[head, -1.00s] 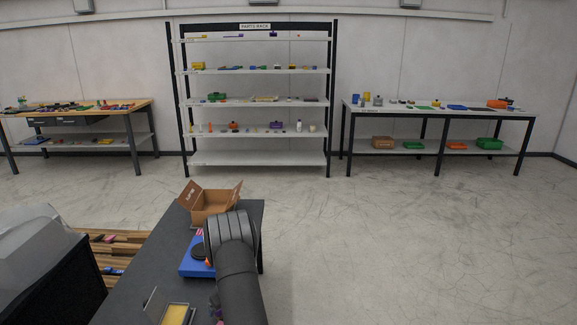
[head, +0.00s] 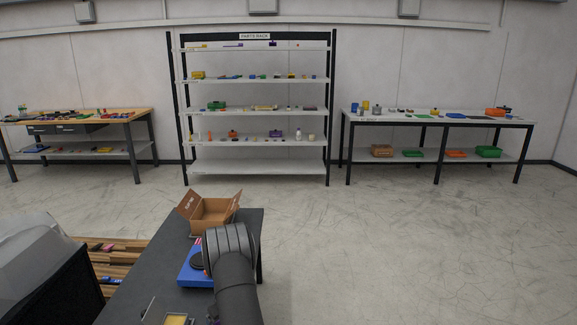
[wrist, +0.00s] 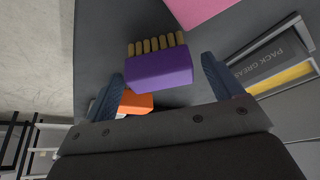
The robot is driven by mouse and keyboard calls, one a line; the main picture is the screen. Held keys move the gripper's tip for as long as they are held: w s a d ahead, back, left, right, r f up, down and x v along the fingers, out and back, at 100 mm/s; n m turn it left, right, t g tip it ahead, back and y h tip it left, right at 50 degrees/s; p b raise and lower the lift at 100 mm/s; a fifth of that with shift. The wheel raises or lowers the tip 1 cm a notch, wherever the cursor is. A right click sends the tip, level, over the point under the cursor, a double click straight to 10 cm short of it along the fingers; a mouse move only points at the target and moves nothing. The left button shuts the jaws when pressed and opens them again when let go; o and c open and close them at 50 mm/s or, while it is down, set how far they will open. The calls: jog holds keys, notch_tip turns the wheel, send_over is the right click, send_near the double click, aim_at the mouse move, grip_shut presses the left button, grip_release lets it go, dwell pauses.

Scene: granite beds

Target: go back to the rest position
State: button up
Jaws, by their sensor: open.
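My gripper (wrist: 162,90) shows in the wrist view with its two dark blue fingers spread wide apart. It is open. A purple block with a row of tan pegs (wrist: 158,68) lies on the dark bench top (wrist: 215,30) beyond and between the fingertips. An orange block (wrist: 135,102) lies close to the left finger, partly hidden behind the gripper body. In the head view my arm hides the gripper's fingers, and it reaches down over the dark bench (head: 150,270).
An open cardboard box (head: 212,214) and a blue tray (head: 192,268) are on the bench. A tray labelled PACK GREASE (wrist: 275,65) and a pink item (wrist: 195,10) are near the gripper. A parts rack (head: 255,110) and two side tables stand beyond open floor.

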jog(key=v, duration=1.2)
jog(key=x, duration=1.2)
jog(key=shift+f, duration=0.4)
notch_tip(320, 180, up, 4)
jog(key=shift+r, duration=0.25)
jog(key=s+d+r, duration=0.2)
jog(key=d+r, duration=0.5)
jog(key=d, duration=0.5)
jog(key=s+a+f+n+g, duration=0.1)
jog(key=s+a+n, duration=0.2)
jog(key=s+a, duration=0.3)
jog(key=s+a+f+n+g+y, duration=0.1)
jog(key=s+a+n, duration=0.2)
jog(key=s+a, duration=0.3)
jog(key=s+a+f+n+g, duration=0.1)
jog(key=s+a+n, duration=0.2)
jog(key=s+a, duration=0.4)
jog(key=shift+a, duration=0.2)
jog(key=shift+f, duration=0.5)
jog(key=shift+o, duration=0.2)
